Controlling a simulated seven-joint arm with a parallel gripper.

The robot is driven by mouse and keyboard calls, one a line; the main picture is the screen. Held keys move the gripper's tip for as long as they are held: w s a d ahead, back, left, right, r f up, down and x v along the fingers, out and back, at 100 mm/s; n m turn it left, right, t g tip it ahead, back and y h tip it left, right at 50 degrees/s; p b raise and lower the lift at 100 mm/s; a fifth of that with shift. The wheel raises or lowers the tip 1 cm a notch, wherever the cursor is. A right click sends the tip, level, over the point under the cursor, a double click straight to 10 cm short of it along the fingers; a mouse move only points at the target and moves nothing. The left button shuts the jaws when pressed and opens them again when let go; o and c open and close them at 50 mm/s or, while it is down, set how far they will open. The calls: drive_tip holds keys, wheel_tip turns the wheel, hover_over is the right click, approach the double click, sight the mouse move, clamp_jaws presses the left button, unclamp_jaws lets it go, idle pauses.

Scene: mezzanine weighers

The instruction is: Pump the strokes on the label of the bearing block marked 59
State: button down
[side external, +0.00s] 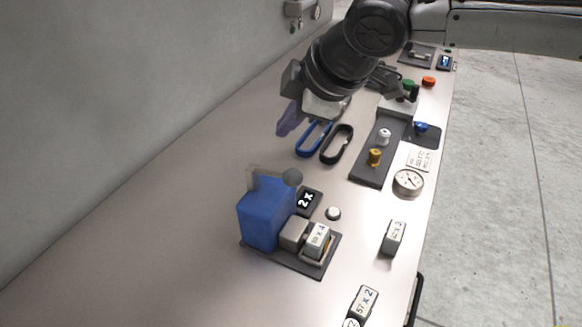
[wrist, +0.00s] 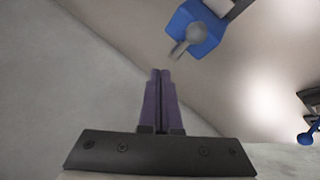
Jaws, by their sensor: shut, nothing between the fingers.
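A blue pump body (side external: 265,215) with a grey lever ending in a round grey knob (side external: 292,177) stands on a dark plate. A grey block with a white label (side external: 317,238), ending in "x 4", sits at the front of that plate; its first digits are too small to read surely. My gripper (side external: 287,122) is shut and empty, with purple fingers, in the air behind and above the pump. In the wrist view the shut fingers (wrist: 160,73) point towards the blue pump (wrist: 197,28) and its knob (wrist: 187,42), apart from both.
Labelled blocks, one (side external: 394,238) ending in "x 2" and one reading "57 x 2" (side external: 363,304), lie at the right. Blue (side external: 313,139) and black (side external: 337,145) loops lie below my arm.

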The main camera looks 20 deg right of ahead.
sight(294, 171)
idle(0.7)
drive_tip(key=r, duration=0.3)
drive_tip(key=shift+w+a+r, duration=0.25)
drive_tip(key=shift+r, duration=0.15)
drive_tip(key=shift+s+d+f, duration=0.2)
drive_tip(key=shift+f, duration=1.25)
drive_tip(key=shift+s+d+f, duration=0.2)
drive_tip(key=shift+f, duration=1.25)
drive_tip(key=shift+s+d+f, duration=0.2)
drive_tip(key=shift+f, duration=1.25)
drive_tip(key=shift+f, duration=0.15)
drive_tip(key=shift+f, duration=0.25)
